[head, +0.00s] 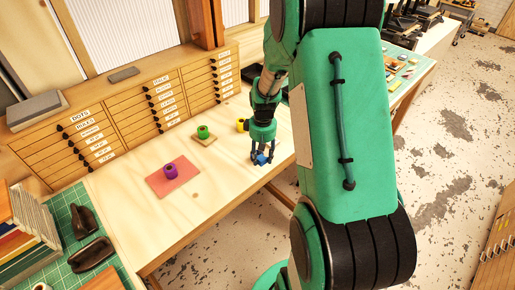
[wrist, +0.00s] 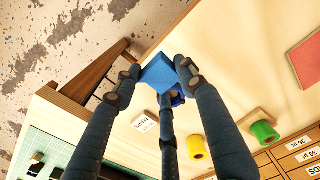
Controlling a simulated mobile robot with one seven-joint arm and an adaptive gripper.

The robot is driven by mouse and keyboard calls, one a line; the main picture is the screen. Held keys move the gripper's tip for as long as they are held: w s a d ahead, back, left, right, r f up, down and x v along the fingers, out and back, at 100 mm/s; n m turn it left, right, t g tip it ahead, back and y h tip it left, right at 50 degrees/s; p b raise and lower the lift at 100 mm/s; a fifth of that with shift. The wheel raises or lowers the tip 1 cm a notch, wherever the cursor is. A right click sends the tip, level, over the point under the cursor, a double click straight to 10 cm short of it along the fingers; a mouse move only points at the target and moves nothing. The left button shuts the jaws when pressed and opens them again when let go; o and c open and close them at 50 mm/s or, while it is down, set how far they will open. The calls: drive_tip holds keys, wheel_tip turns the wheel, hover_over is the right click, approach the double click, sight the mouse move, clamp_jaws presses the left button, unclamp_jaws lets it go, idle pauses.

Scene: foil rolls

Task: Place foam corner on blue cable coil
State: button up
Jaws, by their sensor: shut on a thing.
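My gripper (head: 262,155) is low over the front edge area of the wooden workbench. In the wrist view its dark fingers close around a blue block (wrist: 157,71), which I take to be the foam corner. The block is held between the fingertips. A darker blue round thing (wrist: 177,96) shows just beyond the block, partly hidden by the block and a finger; it looks like the blue cable coil. I cannot tell whether the block touches it. In the head view the gripper hides most of this spot.
A yellow roll (head: 242,125) stands behind my gripper. A green roll (head: 203,131) sits on a small wooden board, and a purple roll (head: 171,170) on a pink mat (head: 186,183). Labelled drawers (head: 90,135) line the back. A small white card (wrist: 145,122) lies nearby.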

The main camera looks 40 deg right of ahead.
drive_tip(key=w+d, duration=0.1)
drive_tip(key=w, duration=0.1)
drive_tip(key=w+d, duration=0.2)
drive_tip(key=w, duration=0.1)
drive_tip(key=w+d+f, duration=0.1)
drive_tip(key=w, duration=0.1)
drive_tip(key=shift+w+d, duration=0.35)
drive_tip(key=shift+d, duration=0.05)
drive_tip(key=shift+f, duration=1.7)
drive_tip(key=shift+f, duration=0.1)
drive_tip(key=o, duration=0.7)
wheel_tip(320, 180, up, 12)
